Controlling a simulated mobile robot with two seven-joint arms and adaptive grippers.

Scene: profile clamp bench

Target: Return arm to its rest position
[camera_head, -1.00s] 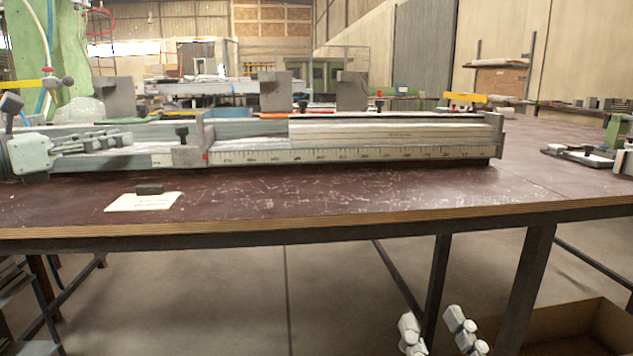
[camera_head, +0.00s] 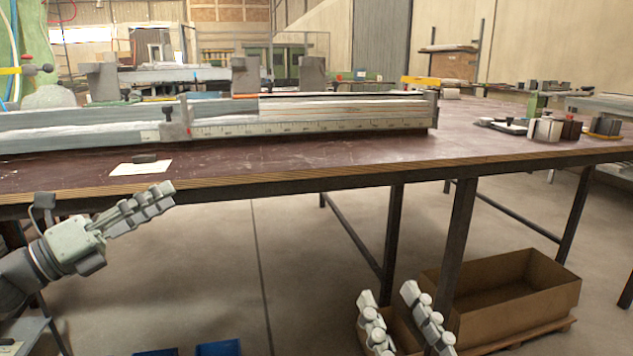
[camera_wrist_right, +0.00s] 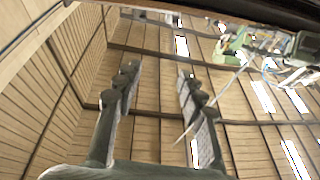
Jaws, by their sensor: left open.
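My left gripper (camera_head: 150,205) is grey with a pale green-grey body. In the head view it hangs in front of the table's front edge at the left, away from the clamp. It is open and nothing shows in it. My right gripper (camera_head: 388,294) is low in the head view, below the table edge and in front of a table leg. Its two fingers stand apart and empty, as the right wrist view (camera_wrist_right: 160,78) also shows. The long profile clamp (camera_head: 310,127) lies on the dark red table (camera_head: 330,158), with a grey profile in it.
A paper card (camera_head: 140,168) with a small dark block lies near the table's front edge. An open cardboard box (camera_head: 500,290) stands on the floor at the right. Blue bins (camera_head: 218,348) sit at the bottom. Small containers (camera_head: 548,128) stand on the table's right part.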

